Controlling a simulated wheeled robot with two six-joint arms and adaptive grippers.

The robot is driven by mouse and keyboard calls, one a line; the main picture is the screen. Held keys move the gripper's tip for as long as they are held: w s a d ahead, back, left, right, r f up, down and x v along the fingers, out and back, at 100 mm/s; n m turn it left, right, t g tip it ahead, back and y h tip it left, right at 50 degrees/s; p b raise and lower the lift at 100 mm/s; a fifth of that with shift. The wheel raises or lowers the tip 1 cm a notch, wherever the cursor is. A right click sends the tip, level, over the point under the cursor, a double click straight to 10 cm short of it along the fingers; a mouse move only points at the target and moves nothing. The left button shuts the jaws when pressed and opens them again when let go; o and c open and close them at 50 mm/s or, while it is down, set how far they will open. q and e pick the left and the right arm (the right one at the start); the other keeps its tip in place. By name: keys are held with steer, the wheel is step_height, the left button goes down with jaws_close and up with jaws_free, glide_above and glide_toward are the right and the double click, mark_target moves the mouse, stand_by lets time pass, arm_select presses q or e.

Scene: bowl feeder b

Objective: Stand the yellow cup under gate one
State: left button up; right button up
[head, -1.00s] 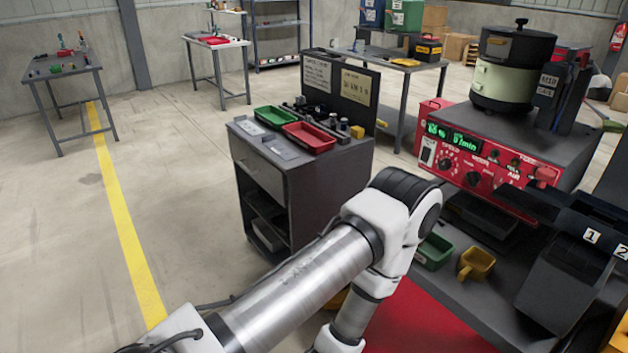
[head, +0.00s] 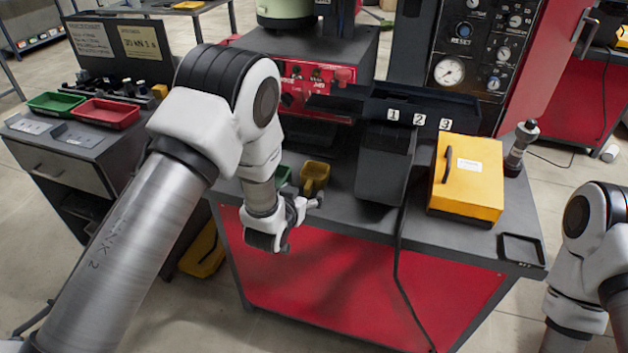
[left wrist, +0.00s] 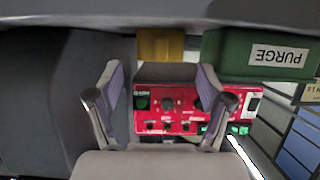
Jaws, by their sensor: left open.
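The yellow cup (head: 314,177) stands on the bench beside a green bin, left of the dark chute. In the left wrist view part of the yellow cup (left wrist: 160,45) shows at the top, beyond the finger gap. My left gripper (head: 303,215) is at the bench's front edge, just in front of the cup and apart from it. Its two fingers are spread and empty in the left wrist view (left wrist: 160,88). Gate one is marked by the label 1 (head: 393,114) on the dark gate housing, above the chute. My right gripper is out of view.
The green bin (left wrist: 262,55), labelled PURGE, sits beside the cup. The dark chute (head: 383,165) and a yellow box (head: 467,178) stand to the right. A small black tray (head: 522,249) lies at the bench's right corner. A red control panel (head: 300,80) is behind.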

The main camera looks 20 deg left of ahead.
mark_target(309, 183)
arm_select(q)
steer(key=x, duration=0.2)
steer(key=p+x, duration=0.1)
steer(key=x, duration=0.4)
steer(key=shift+w+r, duration=0.2)
steer(key=shift+w, duration=0.2)
steer(key=c, duration=1.3)
